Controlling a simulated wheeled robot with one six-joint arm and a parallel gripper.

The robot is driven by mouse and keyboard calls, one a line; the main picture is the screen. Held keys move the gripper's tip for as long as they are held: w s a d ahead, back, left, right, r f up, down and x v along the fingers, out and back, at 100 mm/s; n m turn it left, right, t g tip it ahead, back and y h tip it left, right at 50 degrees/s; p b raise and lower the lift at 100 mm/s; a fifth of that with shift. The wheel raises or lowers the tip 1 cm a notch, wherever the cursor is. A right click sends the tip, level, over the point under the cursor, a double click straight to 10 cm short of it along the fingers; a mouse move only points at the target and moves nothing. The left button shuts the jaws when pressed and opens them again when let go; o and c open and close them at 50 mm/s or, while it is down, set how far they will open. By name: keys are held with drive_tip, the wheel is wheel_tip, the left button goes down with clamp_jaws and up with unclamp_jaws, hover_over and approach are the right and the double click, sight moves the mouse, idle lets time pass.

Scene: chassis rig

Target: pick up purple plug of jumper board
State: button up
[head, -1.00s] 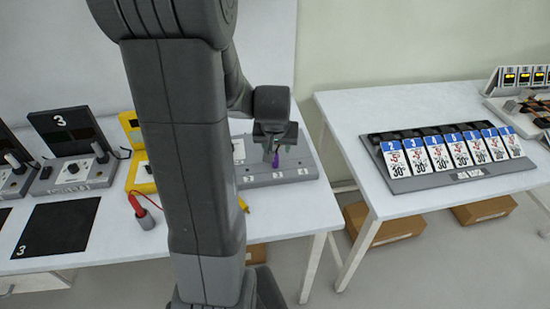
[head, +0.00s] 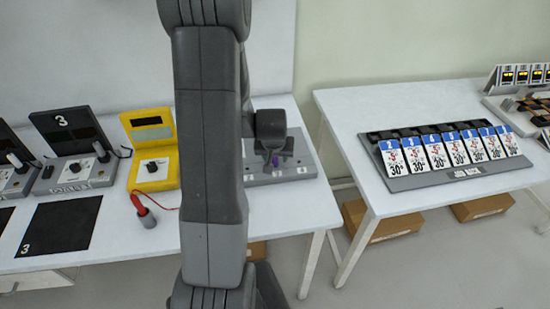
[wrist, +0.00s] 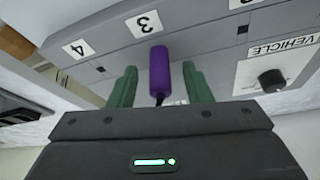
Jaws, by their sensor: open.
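The purple plug (wrist: 159,72) shows in the wrist view between the two green fingers of my gripper (wrist: 160,84), with a gap on each side. My gripper is open. The plug's dark lower end runs toward the gripper body. The grey jumper board (wrist: 205,32) lies behind the plug, with labels 3 and 4 and a VEHICLE plate with a black knob. In the head view the purple plug (head: 273,160) is a small spot at my gripper (head: 272,154), over the board (head: 295,172). My arm hides the board's left part.
Left of my arm stand a yellow meter (head: 150,165) with a red probe (head: 147,217) and a black-and-grey station marked 3 (head: 75,150). A second table at right holds a rack of price cards (head: 450,155). Cardboard boxes (head: 380,225) sit under it.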

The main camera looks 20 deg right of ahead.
drive_tip(key=shift+w+d+f, duration=0.1)
drive_tip(key=shift+f, duration=0.15)
clamp_jaws()
drive_tip(key=shift+r, duration=0.15)
wheel_tip(320, 180, up, 10)
drive_tip(key=shift+f+b, duration=0.1)
drive_tip(key=shift+b, duration=0.45)
